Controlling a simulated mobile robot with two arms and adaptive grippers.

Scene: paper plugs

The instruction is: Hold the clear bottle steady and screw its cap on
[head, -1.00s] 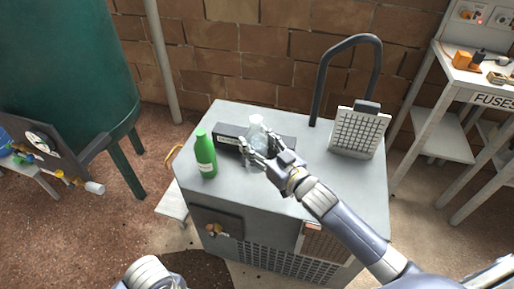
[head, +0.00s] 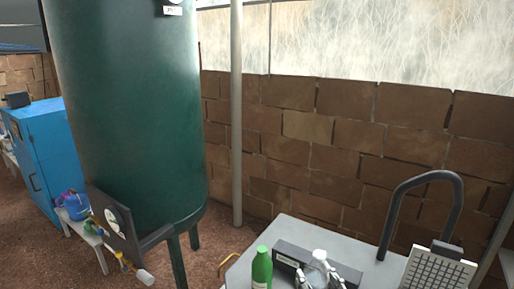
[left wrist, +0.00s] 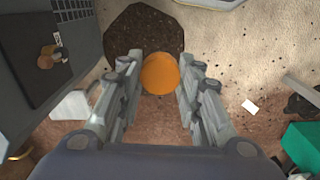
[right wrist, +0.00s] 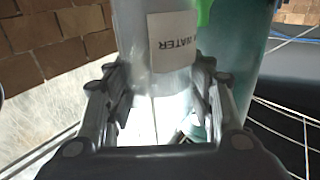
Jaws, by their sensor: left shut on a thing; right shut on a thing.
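The clear bottle (head: 319,254) stands at the bench in the head view, its lower part cut off by the frame. In the right wrist view the bottle (right wrist: 170,45), with its WATER label, is between the fingers of my right gripper (right wrist: 160,100), which is shut on it. I cannot tell whether its base touches the bench. In the left wrist view an orange round cap (left wrist: 160,73) sits between the fingertips of my left gripper (left wrist: 158,80), which is shut on it. The floor shows below the cap. My left gripper is outside the head view.
A green bottle (head: 262,268) stands left of the clear one. A dark box (head: 290,256) lies behind them on the grey bench (head: 300,226). A black curved pipe (head: 425,180) and a grid panel (head: 438,272) are at the right. A large green tank (head: 125,110) stands left.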

